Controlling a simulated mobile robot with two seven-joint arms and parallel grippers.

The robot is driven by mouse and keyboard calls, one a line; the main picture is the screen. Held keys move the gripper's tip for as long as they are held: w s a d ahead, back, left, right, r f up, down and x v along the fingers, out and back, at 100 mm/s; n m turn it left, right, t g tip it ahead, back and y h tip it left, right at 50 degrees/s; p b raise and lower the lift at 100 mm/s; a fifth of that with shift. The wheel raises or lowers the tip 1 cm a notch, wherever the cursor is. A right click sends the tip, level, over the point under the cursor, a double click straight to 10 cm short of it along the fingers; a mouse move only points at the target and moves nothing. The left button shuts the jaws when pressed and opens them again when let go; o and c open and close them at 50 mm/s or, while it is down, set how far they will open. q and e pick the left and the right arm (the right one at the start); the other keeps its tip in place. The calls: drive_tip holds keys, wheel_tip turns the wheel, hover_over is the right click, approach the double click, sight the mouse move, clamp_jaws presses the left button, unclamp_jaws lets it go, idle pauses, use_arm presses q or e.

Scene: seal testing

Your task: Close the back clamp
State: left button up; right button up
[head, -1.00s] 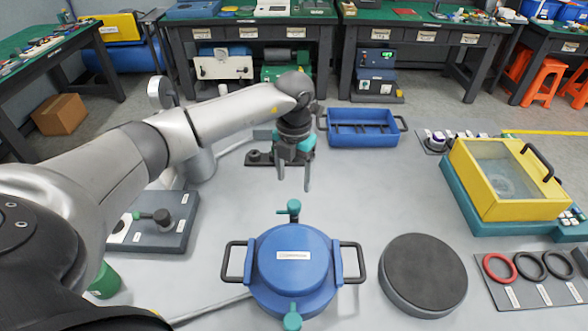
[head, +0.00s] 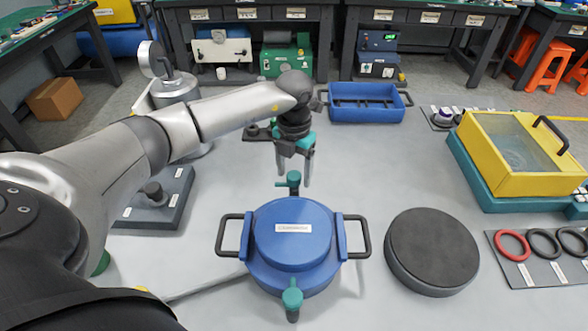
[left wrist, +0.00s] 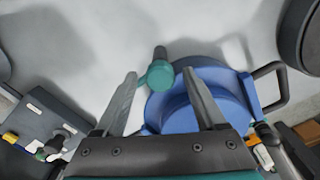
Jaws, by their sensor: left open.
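The blue round vessel (head: 292,250) with a labelled lid and black side handles stands on the grey table. Its back clamp, a teal knob on a dark post (head: 293,181), is at the far rim and stands upright. The front clamp (head: 292,297) is at the near rim, also teal. My left gripper (head: 294,170) is open and points down just above and behind the back clamp. In the left wrist view a teal clamp knob (left wrist: 158,74) appears between the open fingers (left wrist: 160,78), with the blue vessel (left wrist: 190,105) beyond. Contact cannot be told. My right gripper is not in view.
A dark round disc (head: 432,250) stands right of the vessel. A blue tray (head: 367,112) is behind, and a yellow box with a clear lid (head: 520,150) is at the right. A clamp fixture (head: 155,198) lies left, beneath my arm.

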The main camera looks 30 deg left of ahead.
use_arm(q)
drive_tip(key=m+b, duration=0.1)
drive_tip(key=m, duration=0.2)
drive_tip(key=shift+m, duration=0.3)
drive_tip(key=m+b, duration=0.1)
drive_tip(key=m, duration=0.3)
drive_tip(key=shift+m, duration=0.3)
drive_tip(key=shift+c, duration=0.3)
clamp_jaws()
idle(0.8)
